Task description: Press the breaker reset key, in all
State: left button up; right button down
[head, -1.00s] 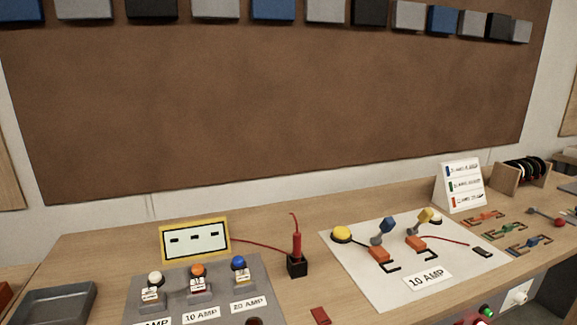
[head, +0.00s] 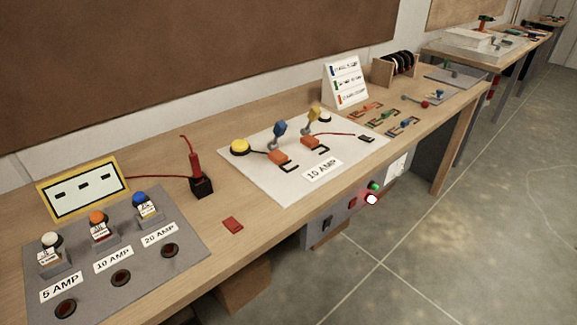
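A grey box (head: 342,212) hangs under the table's front edge in the head view. Its face carries a green button (head: 375,186), a round red button (head: 371,199) with a bright white centre, a small square red key (head: 352,203) and a dark switch (head: 327,222). A flat red piece (head: 233,225) lies on the tabletop near the front edge. No readable label marks which of these is the breaker reset key. Neither of my grippers is in view.
The wooden table (head: 262,208) carries a grey board (head: 190,225) with 5, 10 and 20 AMP positions, a black holder with a red probe (head: 195,165), and a white 10 AMP board (head: 262,178). Open floor (head: 450,250) lies to the right.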

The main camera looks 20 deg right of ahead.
aim_at(352, 203)
jog(key=z, duration=1.3)
